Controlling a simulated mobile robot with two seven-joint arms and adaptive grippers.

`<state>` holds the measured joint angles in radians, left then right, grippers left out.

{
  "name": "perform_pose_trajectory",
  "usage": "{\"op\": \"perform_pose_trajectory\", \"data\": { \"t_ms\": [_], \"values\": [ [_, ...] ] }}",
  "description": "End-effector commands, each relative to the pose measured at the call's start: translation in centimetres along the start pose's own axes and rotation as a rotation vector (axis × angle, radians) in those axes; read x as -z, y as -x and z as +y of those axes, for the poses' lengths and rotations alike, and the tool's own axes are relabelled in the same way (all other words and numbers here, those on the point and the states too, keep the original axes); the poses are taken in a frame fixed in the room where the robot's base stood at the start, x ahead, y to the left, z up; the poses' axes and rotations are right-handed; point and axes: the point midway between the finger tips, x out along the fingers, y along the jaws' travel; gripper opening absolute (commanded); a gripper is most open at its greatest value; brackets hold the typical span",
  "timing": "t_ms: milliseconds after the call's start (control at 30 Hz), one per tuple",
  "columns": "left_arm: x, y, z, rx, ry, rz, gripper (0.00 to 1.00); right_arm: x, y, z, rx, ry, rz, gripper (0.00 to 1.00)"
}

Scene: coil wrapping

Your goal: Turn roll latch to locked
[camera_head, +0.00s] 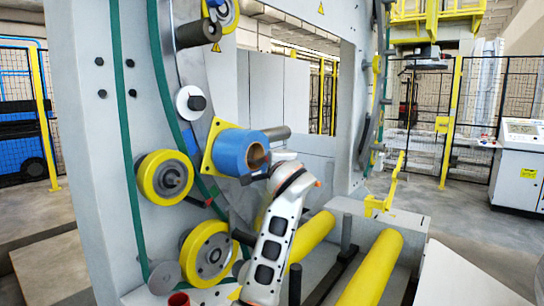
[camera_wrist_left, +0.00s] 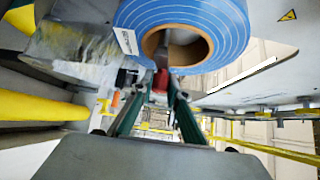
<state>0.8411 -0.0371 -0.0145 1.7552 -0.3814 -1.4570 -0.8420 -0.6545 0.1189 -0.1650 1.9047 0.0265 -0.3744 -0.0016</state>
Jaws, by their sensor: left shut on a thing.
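The blue roll (camera_head: 232,152) sits sideways in front of a yellow plate (camera_head: 211,140) on the grey machine frame, its brown cardboard core (camera_head: 254,155) open toward my arm. In the left wrist view, the roll (camera_wrist_left: 222,25) fills the top, and a grey latch piece (camera_wrist_left: 163,62) with a red end (camera_wrist_left: 160,82) shows at the core's opening. My left gripper (camera_head: 257,170) is at the core's lower edge. In the left wrist view, the two fingers of this gripper (camera_wrist_left: 159,88) are closed on the latch at its red end. The latch's exact angle is hard to tell. My right gripper is out of view.
Yellow-rimmed wheels (camera_head: 164,177) and (camera_head: 205,255) and a grey cylinder (camera_head: 198,33) stick out from the frame around the roll. Yellow rollers (camera_head: 371,270) lie below right. A control console (camera_head: 520,165) stands at the far right, with open floor before it.

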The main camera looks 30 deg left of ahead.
Motion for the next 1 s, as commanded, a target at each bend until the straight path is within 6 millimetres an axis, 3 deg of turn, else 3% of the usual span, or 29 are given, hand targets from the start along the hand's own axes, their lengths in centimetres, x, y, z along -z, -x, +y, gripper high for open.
{"op": "perform_pose_trajectory", "data": {
  "t_ms": [500,1000],
  "values": [
    [0.2,0.0,1.7,-0.323,-0.320,0.002,0.00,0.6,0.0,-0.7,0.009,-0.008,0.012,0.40],
    [-0.1,0.2,2.4,-0.455,-0.452,0.000,0.00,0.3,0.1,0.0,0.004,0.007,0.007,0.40]
  ]
}}
